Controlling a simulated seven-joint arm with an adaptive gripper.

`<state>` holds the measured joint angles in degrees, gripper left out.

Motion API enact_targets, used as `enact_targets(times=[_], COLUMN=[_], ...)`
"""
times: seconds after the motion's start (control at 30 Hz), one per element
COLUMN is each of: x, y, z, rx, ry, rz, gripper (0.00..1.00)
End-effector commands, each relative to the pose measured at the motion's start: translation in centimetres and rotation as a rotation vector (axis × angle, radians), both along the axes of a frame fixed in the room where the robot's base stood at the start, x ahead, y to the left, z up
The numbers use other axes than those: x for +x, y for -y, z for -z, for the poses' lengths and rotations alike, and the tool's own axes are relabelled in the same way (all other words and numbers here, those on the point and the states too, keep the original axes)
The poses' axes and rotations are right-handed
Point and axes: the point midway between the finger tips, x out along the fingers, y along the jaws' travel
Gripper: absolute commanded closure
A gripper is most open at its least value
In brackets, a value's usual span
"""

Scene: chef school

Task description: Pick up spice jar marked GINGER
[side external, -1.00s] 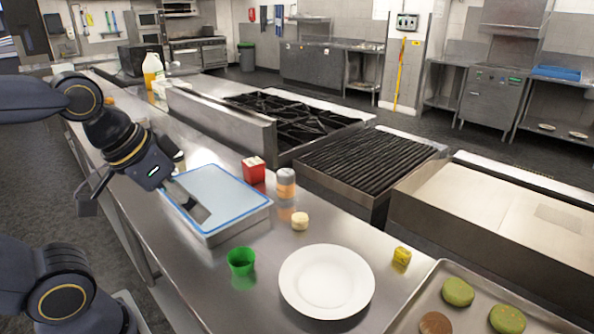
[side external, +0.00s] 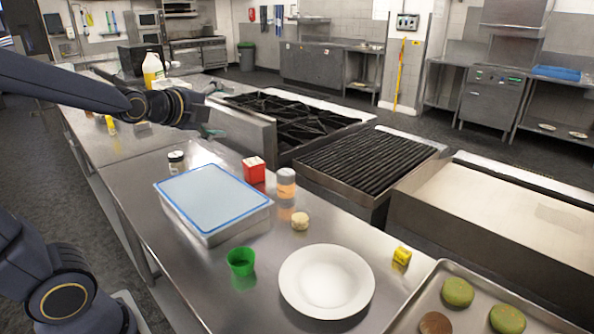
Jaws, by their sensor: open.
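Two jars stand on the steel counter, and I cannot read a label on either, so I cannot tell which is marked GINGER. One jar (side external: 286,183) has pinkish-orange contents and stands right of the blue-edged board, beside a red box. The other, a smaller dark-topped jar (side external: 176,162), stands behind the board's far left corner. My gripper (side external: 212,116) is open and seems empty. It is raised beyond the board, in front of the stove's side wall in the picture, apart from both jars. Its fingers are partly hidden by the wrist.
A blue-edged board on a metal tray (side external: 212,197) fills the counter's middle. Around it are a red box (side external: 254,170), a pale round item (side external: 300,221), a green cup (side external: 241,261), a white plate (side external: 327,282) and a yellow item (side external: 402,256). The stove (side external: 290,115) borders the counter.

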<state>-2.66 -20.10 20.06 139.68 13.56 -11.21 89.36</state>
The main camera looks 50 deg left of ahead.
Motion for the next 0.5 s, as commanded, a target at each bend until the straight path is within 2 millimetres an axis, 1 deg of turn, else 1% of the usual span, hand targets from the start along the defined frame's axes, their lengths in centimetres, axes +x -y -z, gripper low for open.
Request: enact_targets(times=[0.03,0.07,0.1,0.13,0.17,0.2,0.27,0.3,0.33,0.4,0.5], x=[1.0,1.2,1.4,1.3,1.1,0.6,-0.5,-1.4,-2.2,-4.0,-6.8], y=[-3.6,-5.6,-8.2,-9.9,-11.6,-13.8,-16.7,-18.3,-19.5,-21.7,-24.0], z=[1.5,2.1,3.0,3.8,4.7,5.9,7.8,9.1,10.1,12.3,15.3], rx=[0.187,0.304,0.452,0.558,0.659,0.784,0.945,1.029,1.077,1.145,1.152], ry=[-0.035,-0.054,-0.090,-0.124,-0.162,-0.220,-0.315,-0.381,-0.429,-0.532,-0.665], rz=[-0.008,-0.009,-0.010,-0.010,-0.010,-0.007,0.003,0.015,0.022,0.039,0.048], gripper=[0.15,0.15,0.15,0.15,0.15,0.15,0.15,0.15,0.15,0.15,0.15])
